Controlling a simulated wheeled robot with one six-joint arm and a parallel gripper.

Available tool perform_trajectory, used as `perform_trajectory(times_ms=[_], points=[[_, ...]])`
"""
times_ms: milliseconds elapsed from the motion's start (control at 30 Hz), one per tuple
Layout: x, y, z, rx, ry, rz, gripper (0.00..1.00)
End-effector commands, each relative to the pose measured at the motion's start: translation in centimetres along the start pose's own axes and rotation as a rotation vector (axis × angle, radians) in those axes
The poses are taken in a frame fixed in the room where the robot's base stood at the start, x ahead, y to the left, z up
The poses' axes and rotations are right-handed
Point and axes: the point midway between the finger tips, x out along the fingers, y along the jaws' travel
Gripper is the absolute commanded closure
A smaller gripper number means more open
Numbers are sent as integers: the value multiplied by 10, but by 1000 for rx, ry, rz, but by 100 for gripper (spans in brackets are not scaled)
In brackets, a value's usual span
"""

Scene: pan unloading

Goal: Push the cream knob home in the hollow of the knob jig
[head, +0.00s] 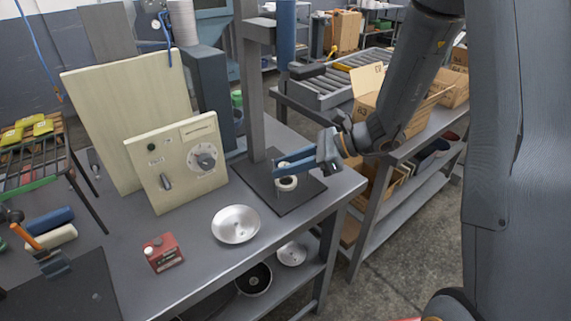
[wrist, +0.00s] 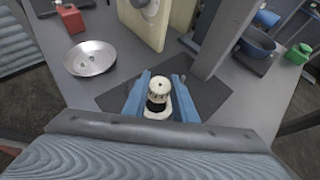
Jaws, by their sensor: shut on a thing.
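My gripper (head: 279,172) reaches in from the right with its two blue fingers, low over the dark plate on the bench. In the wrist view the fingers (wrist: 160,82) stand on either side of the cream knob (wrist: 158,86), shut on it. The knob has small dark marks on top and a black band beneath it. A cream round piece, which looks like the knob jig (wrist: 157,115), shows below the black band; it also shows under the fingers in the head view (head: 286,184). The hollow is hidden, and I cannot tell how deep the knob sits.
The dark plate (head: 312,188) lies at the foot of a grey post (head: 252,85). A cream panel with dials (head: 180,160) leans to the left. A shallow metal pan (head: 236,225) and a red box (head: 163,253) stand on the bench. Bare bench lies between them.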

Motion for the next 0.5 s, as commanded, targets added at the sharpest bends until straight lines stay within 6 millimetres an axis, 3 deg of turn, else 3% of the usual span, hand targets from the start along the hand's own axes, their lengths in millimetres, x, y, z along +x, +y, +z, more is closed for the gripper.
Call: perform_trajectory(times_ms=[300,500], points=[[8,0,-14,2,0,0,98],[7,0,-12,1,0,0,98]])
